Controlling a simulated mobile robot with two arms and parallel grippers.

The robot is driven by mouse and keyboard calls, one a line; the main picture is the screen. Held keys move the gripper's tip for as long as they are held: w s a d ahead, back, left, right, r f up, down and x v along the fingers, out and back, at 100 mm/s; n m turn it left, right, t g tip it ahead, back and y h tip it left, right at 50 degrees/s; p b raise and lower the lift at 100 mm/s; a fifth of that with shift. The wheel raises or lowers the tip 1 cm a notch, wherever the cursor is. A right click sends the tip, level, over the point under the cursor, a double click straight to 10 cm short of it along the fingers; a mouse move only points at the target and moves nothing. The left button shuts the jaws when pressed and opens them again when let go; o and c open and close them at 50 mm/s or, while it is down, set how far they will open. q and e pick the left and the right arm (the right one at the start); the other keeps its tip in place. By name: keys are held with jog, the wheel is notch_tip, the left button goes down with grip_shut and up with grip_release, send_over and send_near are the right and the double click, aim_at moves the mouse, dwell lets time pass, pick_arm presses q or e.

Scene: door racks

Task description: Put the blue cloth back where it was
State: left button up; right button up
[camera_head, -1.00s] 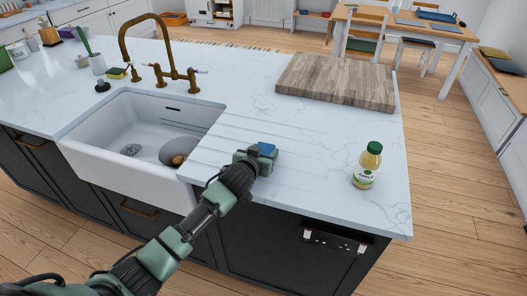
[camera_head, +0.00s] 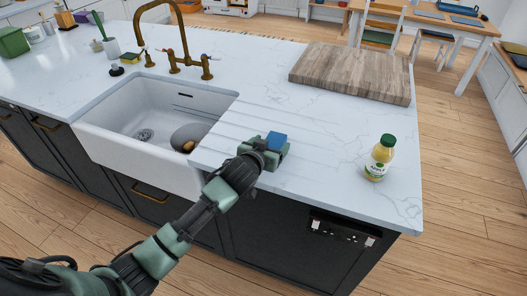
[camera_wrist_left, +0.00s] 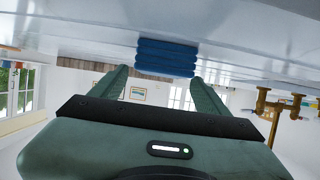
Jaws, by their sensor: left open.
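The blue cloth (camera_head: 277,140) is a small folded block on the white worktop, to the right of the sink. In the left wrist view, which is upside down, the cloth (camera_wrist_left: 167,57) shows as stacked blue folds against the worktop. My left gripper (camera_head: 271,149) is low at the worktop's front edge, right by the cloth, and hides part of it in the head view. In the wrist view its two fingers (camera_wrist_left: 160,75) are apart, with the cloth at their tips, roughly centred. Whether they touch it, I cannot tell. My right gripper is not in view.
The white sink (camera_head: 150,125) with a bowl in it lies left of my gripper, below a brass tap (camera_head: 180,60). A green-capped bottle (camera_head: 380,158) stands to the right. A wooden board (camera_head: 352,72) lies behind. The worktop between them is clear.

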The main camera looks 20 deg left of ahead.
pick_arm(q)
jog(key=v, duration=0.7)
jog(key=shift+s+r, duration=0.2)
jog(key=shift+s, duration=0.1)
